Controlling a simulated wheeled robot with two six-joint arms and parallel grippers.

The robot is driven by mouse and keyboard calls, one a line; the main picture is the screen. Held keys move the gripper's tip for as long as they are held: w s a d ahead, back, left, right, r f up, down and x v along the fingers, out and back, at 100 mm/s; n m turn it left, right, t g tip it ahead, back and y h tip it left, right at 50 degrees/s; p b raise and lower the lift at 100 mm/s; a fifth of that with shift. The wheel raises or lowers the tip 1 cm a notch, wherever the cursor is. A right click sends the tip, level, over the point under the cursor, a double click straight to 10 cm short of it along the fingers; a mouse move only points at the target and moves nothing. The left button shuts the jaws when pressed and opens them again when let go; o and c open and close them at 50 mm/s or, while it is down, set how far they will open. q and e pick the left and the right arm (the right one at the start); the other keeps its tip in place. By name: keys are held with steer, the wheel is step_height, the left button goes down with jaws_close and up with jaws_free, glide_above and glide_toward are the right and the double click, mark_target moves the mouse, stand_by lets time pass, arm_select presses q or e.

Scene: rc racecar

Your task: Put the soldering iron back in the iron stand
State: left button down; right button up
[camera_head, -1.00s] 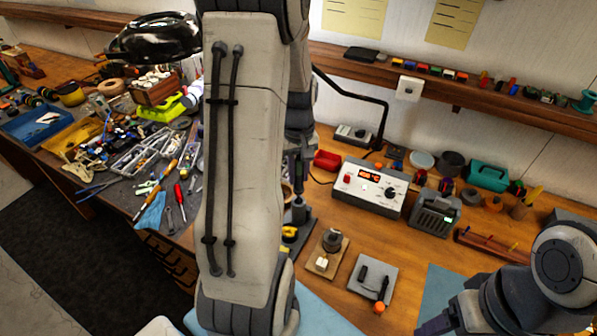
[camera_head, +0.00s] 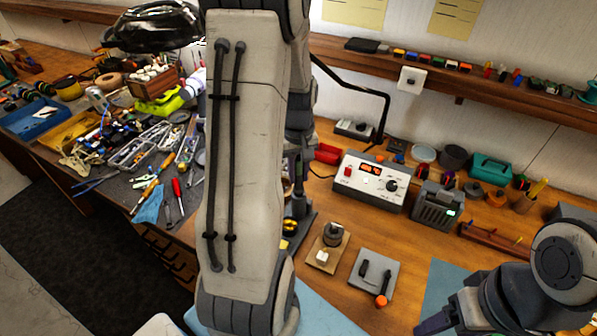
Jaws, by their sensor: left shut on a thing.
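My left arm crosses the middle of the view, and its large pale link hides much of what lies behind it. My left gripper (camera_head: 299,166) shows only in part behind this link, pointing down and shut on a dark, slender thing, which seems to be the soldering iron (camera_head: 299,196). Below it is a dark base with a yellow part (camera_head: 289,226), which looks like the iron stand. Whether the iron touches the stand or is inside it cannot be told.
A white station (camera_head: 369,181) with a red display and a grey speaker-like box (camera_head: 436,205) stand behind. A small wooden block (camera_head: 328,247) and a grey plate (camera_head: 373,277) lie in front. Tools crowd the left bench. A black lamp-like arm (camera_head: 386,112) rises behind.

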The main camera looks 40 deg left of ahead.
arm_select(q)
steer(key=shift+f+b, duration=0.35)
steer(key=shift+f, duration=0.25)
steer(key=shift+c, duration=1)
jaws_free()
steer(key=shift+r, duration=0.1)
steer(key=shift+r+p, duration=4.1)
steer(key=shift+r, duration=0.35)
steer(key=shift+d, duration=0.1)
